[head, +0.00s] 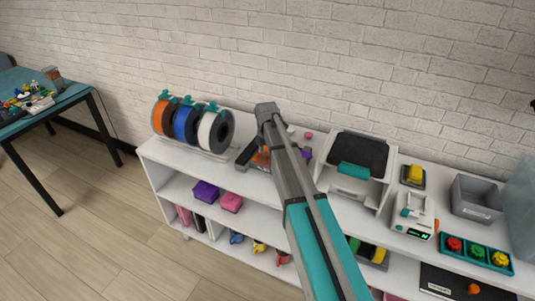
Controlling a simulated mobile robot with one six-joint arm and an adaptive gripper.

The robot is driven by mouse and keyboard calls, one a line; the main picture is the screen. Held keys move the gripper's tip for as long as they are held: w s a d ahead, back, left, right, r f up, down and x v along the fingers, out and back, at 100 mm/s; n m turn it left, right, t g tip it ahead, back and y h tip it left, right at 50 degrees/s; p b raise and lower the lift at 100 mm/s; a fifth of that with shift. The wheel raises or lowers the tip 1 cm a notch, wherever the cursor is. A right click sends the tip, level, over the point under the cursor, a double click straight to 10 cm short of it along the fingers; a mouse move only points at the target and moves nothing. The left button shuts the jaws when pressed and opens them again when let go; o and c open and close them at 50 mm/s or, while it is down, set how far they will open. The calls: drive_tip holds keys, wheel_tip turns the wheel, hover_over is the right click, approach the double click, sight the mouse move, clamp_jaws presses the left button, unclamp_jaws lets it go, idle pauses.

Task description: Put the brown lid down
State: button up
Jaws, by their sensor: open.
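My arm (322,245) reaches from the bottom centre up over the white shelf unit (160,152). My gripper (262,148) is at its far end, low over the shelf top, and largely hidden by the arm. What shows of it looks open. A dark tray (243,158) with something orange-brown in it lies right beneath or beside the gripper. I cannot make out a brown lid for certain. I cannot tell whether the orange-brown patch is the lid, or whether the gripper touches it.
Filament spools (186,124) stand left of the gripper. A printer-like machine (356,160), a small white scale (413,214), a grey bin (476,197) and a teal tray (447,247) with coloured pieces stand to the right. A cluttered table (75,92) is far left. The wall is close behind.

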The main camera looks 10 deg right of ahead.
sight(267, 156)
wheel_tip(267, 156, up, 12)
drive_tip(key=p, duration=1.1)
drive_tip(key=shift+p, duration=0.4)
drive_tip(key=shift+r, duration=0.1)
drive_tip(key=shift+s, duration=0.1)
drive_tip(key=s+d+m, duration=0.1)
drive_tip(key=s+m, duration=2.3)
drive_tip(key=s, duration=0.3)
drive_tip(key=shift+d, duration=0.2)
drive_tip(key=shift+s, duration=0.1)
